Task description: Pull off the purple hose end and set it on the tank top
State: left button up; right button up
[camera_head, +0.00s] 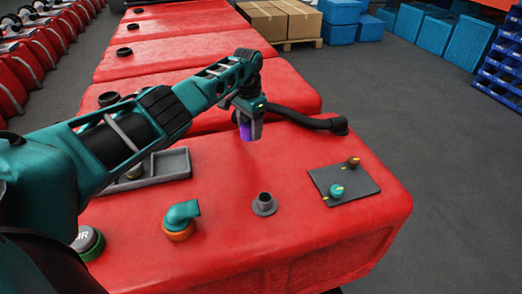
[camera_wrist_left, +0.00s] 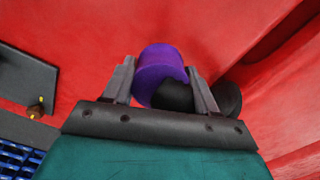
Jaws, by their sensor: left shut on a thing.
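My left gripper (camera_head: 249,122) is shut on the purple hose end (camera_head: 245,132), over the back part of the red tank top (camera_head: 225,185). In the left wrist view the purple end (camera_wrist_left: 160,64) sits between the two fingers, with black hose beside it. The black hose (camera_head: 300,118) runs behind the gripper to a dark fitting at the right back of the tank. A grey flanged stub (camera_head: 264,204) stands bare in the middle of the tank top, apart from the hose end. Whether the purple end touches the tank is hard to tell. My right gripper is not in view.
A teal elbow on an orange base (camera_head: 180,222) stands at the front left. A dark plate (camera_head: 344,186) with two small valves lies at the right. A grey tray (camera_head: 172,164) is partly under my arm. The tank top between stub and hose is clear.

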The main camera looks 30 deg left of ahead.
aim_at(250, 151)
pick_arm(q)
jog(key=shift+f+b, duration=0.35)
jog(key=shift+f, duration=0.3)
jog(key=shift+f+b, duration=0.45)
jog(key=shift+f, duration=0.2)
jog(key=shift+f+b, duration=0.5)
jog(key=shift+f, duration=0.15)
jog(key=shift+f+b, duration=0.4)
jog(key=shift+f, duration=0.5)
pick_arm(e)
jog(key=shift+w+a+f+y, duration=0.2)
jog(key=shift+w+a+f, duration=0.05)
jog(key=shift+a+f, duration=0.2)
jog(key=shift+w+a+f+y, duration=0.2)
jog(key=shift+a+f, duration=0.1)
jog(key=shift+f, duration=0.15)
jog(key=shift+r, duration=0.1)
pick_arm(q)
jog(key=o, duration=1.5)
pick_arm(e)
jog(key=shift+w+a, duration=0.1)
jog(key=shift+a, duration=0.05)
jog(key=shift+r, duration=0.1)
